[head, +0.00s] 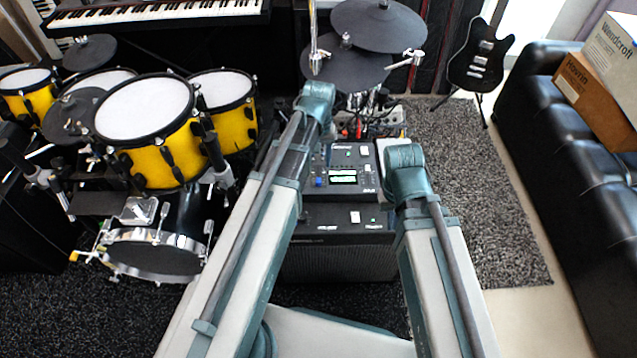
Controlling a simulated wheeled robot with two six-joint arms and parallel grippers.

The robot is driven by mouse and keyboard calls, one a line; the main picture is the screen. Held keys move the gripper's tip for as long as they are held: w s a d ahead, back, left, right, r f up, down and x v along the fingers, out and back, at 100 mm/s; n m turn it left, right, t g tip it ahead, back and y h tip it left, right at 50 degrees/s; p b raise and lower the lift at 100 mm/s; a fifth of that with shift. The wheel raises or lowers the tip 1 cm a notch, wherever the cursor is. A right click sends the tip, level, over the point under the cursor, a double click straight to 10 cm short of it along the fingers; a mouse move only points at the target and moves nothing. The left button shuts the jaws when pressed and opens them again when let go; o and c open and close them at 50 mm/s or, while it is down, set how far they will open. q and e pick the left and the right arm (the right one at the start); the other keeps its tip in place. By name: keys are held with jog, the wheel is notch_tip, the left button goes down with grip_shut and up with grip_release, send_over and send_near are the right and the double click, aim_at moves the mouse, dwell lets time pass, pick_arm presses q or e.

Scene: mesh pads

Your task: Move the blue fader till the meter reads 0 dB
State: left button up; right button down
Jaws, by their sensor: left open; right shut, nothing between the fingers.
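A dark mixer-like unit (366,188) stands in the middle, between my two arms. A small blue piece (319,182), which looks like the blue fader, is at its left side, close to my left arm. A small lit display (343,176) glows pale green right of it; its reading is too small to make out. My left arm crosses close by on the left and my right arm covers the area at the right. I cannot make out either gripper; both seem hidden behind my own arms. Nothing visible touches the blue piece.
The unit rests on a black amplifier-like box (340,258). Yellow drums (165,160) stand left and grey cymbal pads (382,27) behind. A keyboard (160,14) is at the back left, a black guitar (478,58) at the back right, and a black sofa (560,120) right. The grey rug (490,200) has free room.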

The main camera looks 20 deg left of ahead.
aim_at(318, 180)
pick_arm(q)
notch_tip(318, 180, down, 8)
jog(key=b, duration=0.7)
jog(key=shift+f, duration=0.25)
jog(key=shift+r, duration=0.1)
grip_shut()
dwell(0.8)
